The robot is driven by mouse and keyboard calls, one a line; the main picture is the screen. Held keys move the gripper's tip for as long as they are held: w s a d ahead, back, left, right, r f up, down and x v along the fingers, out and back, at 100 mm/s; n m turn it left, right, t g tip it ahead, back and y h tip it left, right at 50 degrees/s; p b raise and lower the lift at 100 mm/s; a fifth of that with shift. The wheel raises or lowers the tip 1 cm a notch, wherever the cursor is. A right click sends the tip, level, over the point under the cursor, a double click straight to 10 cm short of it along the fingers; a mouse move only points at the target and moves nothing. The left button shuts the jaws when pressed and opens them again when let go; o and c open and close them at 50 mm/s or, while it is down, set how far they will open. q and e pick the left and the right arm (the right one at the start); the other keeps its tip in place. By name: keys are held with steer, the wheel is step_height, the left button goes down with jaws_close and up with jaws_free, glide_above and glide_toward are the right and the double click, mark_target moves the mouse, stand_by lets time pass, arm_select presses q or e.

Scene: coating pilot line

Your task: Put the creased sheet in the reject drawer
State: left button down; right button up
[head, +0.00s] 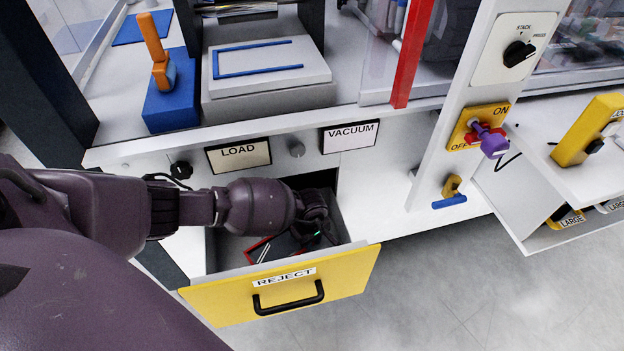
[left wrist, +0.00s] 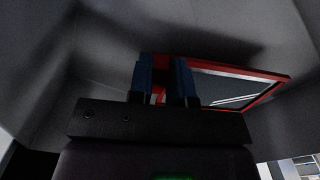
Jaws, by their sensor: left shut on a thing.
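The reject drawer (head: 345,276), with a yellow front, a black handle and a REJECT label, stands pulled open below the bench. My left gripper (head: 308,236) reaches down into it. In the left wrist view its blue fingers (left wrist: 164,78) are shut on the edge of a red-framed dark sheet (left wrist: 235,86). A pale streak runs across the sheet, perhaps the crease. The sheet (head: 268,249) also shows inside the drawer in the head view, partly hidden by my gripper. I cannot tell whether it touches the drawer floor. My right gripper is not in view.
Above the drawer are a LOAD label (head: 238,155) and a VACUUM label (head: 350,137). A blue block with an orange lever (head: 159,56) stands on the bench. A purple key-like piece (head: 492,143) sits at the ON/OFF switch. Another drawer (head: 520,205) is open at right.

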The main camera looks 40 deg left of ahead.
arm_select(q)
steer(key=f, duration=0.3)
steer(key=shift+s+f+b, duration=0.15)
steer(key=shift+s+b, duration=0.05)
steer(key=shift+b, duration=0.2)
steer(key=shift+w, duration=0.1)
steer(key=c, duration=1.1)
jaws_free()
steer(key=shift+o, duration=0.2)
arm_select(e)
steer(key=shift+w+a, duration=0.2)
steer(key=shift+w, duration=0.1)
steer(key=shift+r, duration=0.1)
